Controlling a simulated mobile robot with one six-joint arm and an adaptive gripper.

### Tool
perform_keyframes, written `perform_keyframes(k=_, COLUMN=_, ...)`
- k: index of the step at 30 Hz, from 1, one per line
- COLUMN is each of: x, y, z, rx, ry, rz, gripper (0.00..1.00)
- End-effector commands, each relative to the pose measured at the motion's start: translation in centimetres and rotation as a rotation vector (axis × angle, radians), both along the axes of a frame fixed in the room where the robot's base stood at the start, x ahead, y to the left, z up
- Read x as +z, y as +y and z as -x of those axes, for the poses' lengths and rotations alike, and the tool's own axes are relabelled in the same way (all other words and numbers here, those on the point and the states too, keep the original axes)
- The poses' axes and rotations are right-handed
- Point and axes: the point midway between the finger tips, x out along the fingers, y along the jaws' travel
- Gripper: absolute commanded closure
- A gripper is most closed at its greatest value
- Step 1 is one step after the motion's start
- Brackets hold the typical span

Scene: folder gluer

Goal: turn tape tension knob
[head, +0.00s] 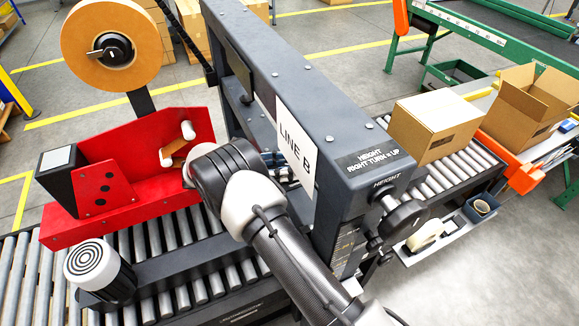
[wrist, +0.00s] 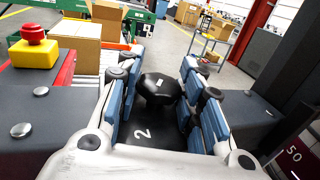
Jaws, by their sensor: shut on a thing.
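In the wrist view, my gripper (wrist: 162,66) has its blue-padded fingers on both sides of a faceted black knob (wrist: 158,88) with a small pale mark. The gripper is shut on this knob. A dark surface marked "2" shows below it. In the head view, a brown tape roll (head: 82,62) stands at upper left, with a black hub knob (head: 113,48) carrying a silver lever at its centre. Its tape path leads down to the red tape head (head: 122,170). My gripper cannot be made out in the head view. I cannot tell which head-view knob, if any, is the held one.
The dark machine frame (head: 310,85) with a "LINE B" sign crosses the middle. A black height knob (head: 405,220) projects at its right end. A carton (head: 432,125) sits on the rollers beyond. In the wrist view, a red-topped yellow button box (wrist: 34,52) stands at left.

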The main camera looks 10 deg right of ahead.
Motion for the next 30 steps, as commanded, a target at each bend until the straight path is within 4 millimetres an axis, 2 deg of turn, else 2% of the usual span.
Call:
perform_keyframes(k=6, x=0.0, y=0.0, z=0.0, rx=0.000, ry=0.001, rz=0.002, gripper=0.89)
perform_keyframes(k=7, x=0.0, y=0.0, z=0.0, rx=0.000, ry=0.001, rz=0.002, gripper=0.64)
perform_keyframes(k=15, x=0.0, y=0.0, z=0.0, rx=0.001, ry=0.000, rz=0.001, gripper=0.46)
perform_keyframes(k=25, x=0.1, y=0.0, z=0.0, rx=0.001, ry=-0.001, rz=0.001, gripper=0.46)
perform_keyframes(k=30, x=2.0, y=0.0, z=0.0, rx=0.002, ry=-0.004, rz=0.000, gripper=0.46)
